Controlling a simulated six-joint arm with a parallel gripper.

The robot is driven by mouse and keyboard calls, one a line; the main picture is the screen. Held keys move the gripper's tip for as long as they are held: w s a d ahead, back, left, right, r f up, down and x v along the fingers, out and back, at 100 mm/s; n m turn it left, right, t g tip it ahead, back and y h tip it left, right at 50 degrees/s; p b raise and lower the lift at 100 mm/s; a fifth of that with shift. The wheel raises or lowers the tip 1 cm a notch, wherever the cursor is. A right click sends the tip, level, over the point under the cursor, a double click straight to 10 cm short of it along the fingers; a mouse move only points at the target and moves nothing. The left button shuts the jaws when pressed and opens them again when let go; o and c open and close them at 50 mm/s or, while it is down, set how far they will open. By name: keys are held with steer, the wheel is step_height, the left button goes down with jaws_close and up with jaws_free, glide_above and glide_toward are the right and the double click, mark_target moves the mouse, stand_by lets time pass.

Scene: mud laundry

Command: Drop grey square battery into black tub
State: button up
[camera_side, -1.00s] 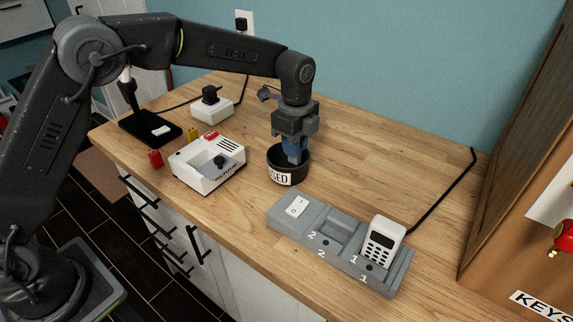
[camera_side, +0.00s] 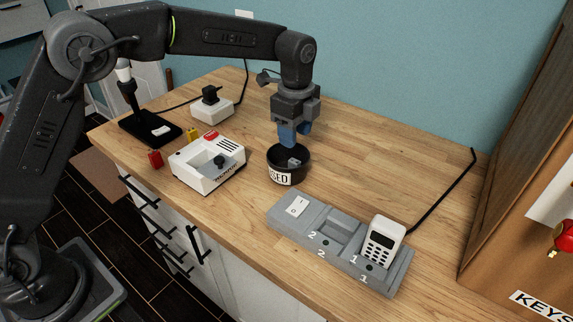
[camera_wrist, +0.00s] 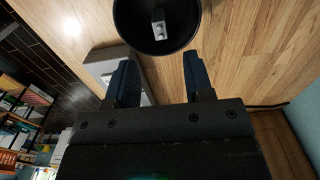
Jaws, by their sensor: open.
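The black tub (camera_side: 274,168) stands on the wooden counter, with a white label on its front. A small grey square battery (camera_side: 293,162) lies inside it. In the wrist view the battery (camera_wrist: 159,24) rests inside the tub (camera_wrist: 125,20), apart from the fingers. My gripper (camera_side: 291,143) is above the tub with its blue fingers pointing down. In the wrist view the two fingers of my gripper (camera_wrist: 160,78) are spread with nothing between them.
A white device (camera_side: 205,175) is left of the tub. A grey dock (camera_side: 340,260) with a white handheld unit (camera_side: 383,243) is at front right. Red (camera_side: 155,159) and yellow (camera_side: 192,134) blocks stand near the left edge. The counter right of the tub is clear.

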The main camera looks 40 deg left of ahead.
step_height(320, 180, up, 10)
steer(key=shift+r, duration=0.15)
steer(key=s+a+r+n+t, duration=0.1)
steer(key=s+a+r+n, duration=0.25)
steer(key=s, duration=0.35)
steer(key=s+a+r+n+t, duration=0.2)
steer(key=s+a+n, duration=0.2)
steer(key=s+n, duration=0.15)
steer(key=s+a+f+n+t, duration=0.1)
steer(key=s+f+n, duration=0.3)
steer(key=s, duration=0.5)
steer(key=s+a+f+n+t, duration=0.1)
steer(key=s+a+f+n, duration=0.2)
steer(key=s, duration=0.5)
steer(key=shift+s+f+n+t, duration=0.35)
steer(key=shift+f+n, duration=0.1)
steer(key=shift+n, duration=0.55)
